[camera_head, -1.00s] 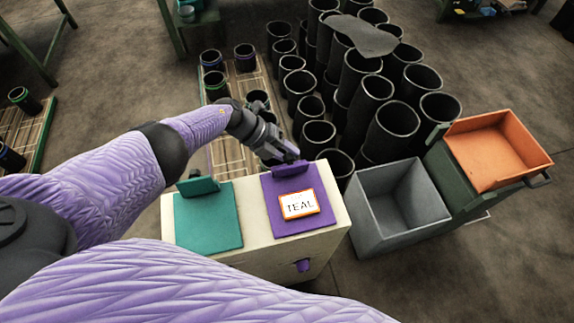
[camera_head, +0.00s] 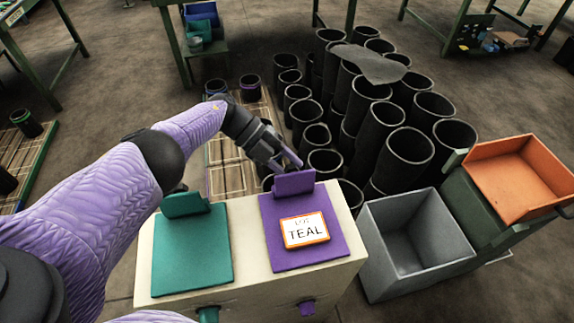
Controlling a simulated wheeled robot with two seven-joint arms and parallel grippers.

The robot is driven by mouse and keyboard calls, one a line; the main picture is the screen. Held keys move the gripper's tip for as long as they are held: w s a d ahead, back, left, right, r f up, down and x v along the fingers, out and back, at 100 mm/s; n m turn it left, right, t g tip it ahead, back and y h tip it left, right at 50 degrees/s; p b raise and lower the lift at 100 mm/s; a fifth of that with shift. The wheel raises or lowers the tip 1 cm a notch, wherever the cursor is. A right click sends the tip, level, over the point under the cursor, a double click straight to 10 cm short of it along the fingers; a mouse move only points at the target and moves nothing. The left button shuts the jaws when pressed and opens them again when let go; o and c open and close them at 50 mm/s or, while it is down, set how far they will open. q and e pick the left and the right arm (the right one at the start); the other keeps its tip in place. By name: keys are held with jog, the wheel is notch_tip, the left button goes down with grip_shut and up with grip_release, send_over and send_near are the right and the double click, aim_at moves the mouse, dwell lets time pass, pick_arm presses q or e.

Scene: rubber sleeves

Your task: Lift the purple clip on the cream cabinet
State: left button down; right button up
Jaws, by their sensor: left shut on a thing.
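The purple clip (camera_head: 294,184) stands up at the far edge of a purple board (camera_head: 279,257) on top of the cream cabinet (camera_head: 247,246). A white card (camera_head: 305,232) with an orange border, reading "TEAL" below a smaller unclear line, lies on the purple board. My left gripper (camera_head: 288,163) reaches in from behind the cabinet and is shut on the purple clip, its fingertips partly hidden behind it. My right gripper is out of view.
A teal board (camera_head: 190,256) with a teal clip (camera_head: 186,204) lies left on the cabinet. A grey bin (camera_head: 416,231) and an orange tray (camera_head: 518,178) stand to the right. Several black sleeves (camera_head: 405,152) crowd behind the cabinet.

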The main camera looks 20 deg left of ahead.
pick_arm(q)
jog(key=shift+f, duration=0.1)
jog(key=shift+c, duration=1.7)
grip_release()
jog(key=b+v, duration=0.3)
jog(key=v, duration=0.7)
